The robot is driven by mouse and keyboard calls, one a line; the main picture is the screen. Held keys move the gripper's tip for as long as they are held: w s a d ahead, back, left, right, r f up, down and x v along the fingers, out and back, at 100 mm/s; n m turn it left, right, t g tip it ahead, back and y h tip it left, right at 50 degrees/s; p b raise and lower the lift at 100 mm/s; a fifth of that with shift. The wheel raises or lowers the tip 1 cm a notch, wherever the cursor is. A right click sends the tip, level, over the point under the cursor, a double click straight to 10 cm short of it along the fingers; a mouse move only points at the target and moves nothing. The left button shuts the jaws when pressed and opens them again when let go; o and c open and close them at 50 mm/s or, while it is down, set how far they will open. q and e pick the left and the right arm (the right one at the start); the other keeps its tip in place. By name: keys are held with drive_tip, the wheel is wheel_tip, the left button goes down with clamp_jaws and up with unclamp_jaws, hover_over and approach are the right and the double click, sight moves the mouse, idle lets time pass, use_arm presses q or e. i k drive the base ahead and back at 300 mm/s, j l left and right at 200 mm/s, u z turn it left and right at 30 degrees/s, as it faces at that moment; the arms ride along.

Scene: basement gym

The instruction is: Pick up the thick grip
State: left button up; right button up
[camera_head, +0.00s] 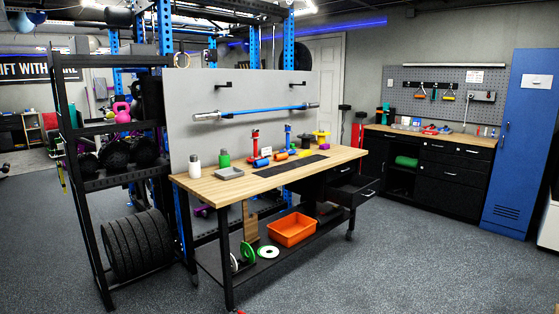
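Several short coloured cylinders that look like grips lie on the wooden top of the workbench (215,187) in the middle of the view. A blue cylinder (261,163) lies nearest, an orange cylinder (281,156) lies just right of it, and a small yellow piece (304,153) is further right. I cannot tell which of them is the thick grip. Neither of my grippers is in view.
An orange bin (291,229) sits on the lower shelf. The floor in front is clear.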

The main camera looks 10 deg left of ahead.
sight(259, 163)
drive_tip(key=i, duration=2.35)
